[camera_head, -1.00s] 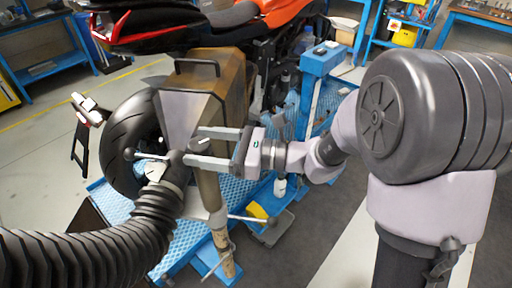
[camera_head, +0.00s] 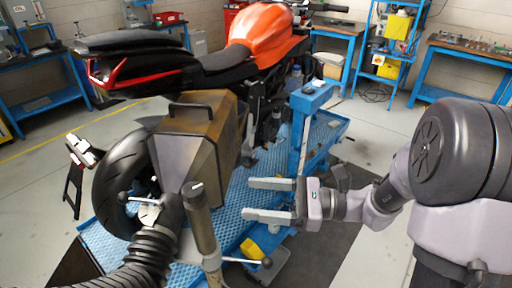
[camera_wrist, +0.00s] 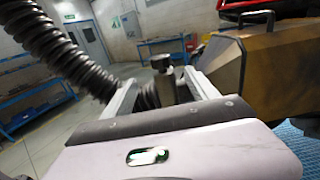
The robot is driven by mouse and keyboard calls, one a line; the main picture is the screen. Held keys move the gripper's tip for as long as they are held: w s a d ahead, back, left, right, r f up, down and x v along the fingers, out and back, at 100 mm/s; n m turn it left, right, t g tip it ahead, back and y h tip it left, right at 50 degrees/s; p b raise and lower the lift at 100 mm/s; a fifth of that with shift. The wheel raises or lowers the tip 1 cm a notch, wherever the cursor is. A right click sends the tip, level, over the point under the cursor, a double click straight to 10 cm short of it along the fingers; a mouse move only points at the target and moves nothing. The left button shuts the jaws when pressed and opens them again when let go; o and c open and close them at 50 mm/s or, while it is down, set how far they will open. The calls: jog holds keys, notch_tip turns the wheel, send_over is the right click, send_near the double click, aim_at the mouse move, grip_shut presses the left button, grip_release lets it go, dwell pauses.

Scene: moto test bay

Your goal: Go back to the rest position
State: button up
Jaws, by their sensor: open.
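My gripper (camera_head: 268,200) is open, with its two fingers apart and nothing between them in the head view. It hangs in front of the blue lift platform (camera_head: 232,232), to the right of the exhaust hose's upright pole (camera_head: 203,225). In the wrist view the gripper's fingers (camera_wrist: 162,92) reach forward, spread apart. The black ribbed hose (camera_wrist: 62,45) and the top of the pole (camera_wrist: 160,65) show beyond them. The hose (camera_head: 150,252) also shows at lower left in the head view.
An orange and black motorcycle (camera_head: 225,55) stands on the platform, with a brown metal box (camera_head: 205,120) by its rear wheel (camera_head: 118,190). A blue post (camera_head: 303,130) rises behind my gripper. Workbenches (camera_head: 470,65) line the back.

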jog(key=s+a+n+g+h, duration=0.2)
jog(key=s+n+g+h, duration=0.2)
jog(key=s+n+h, duration=0.6)
jog(key=s+d+r+n+t+h, duration=0.1)
jog(key=s+d+n+t+h, duration=0.4)
jog(key=d, duration=0.5)
jog(key=shift+d+t+h, duration=0.2)
jog(key=shift+t+h, duration=0.2)
jog(key=shift+t, duration=0.6)
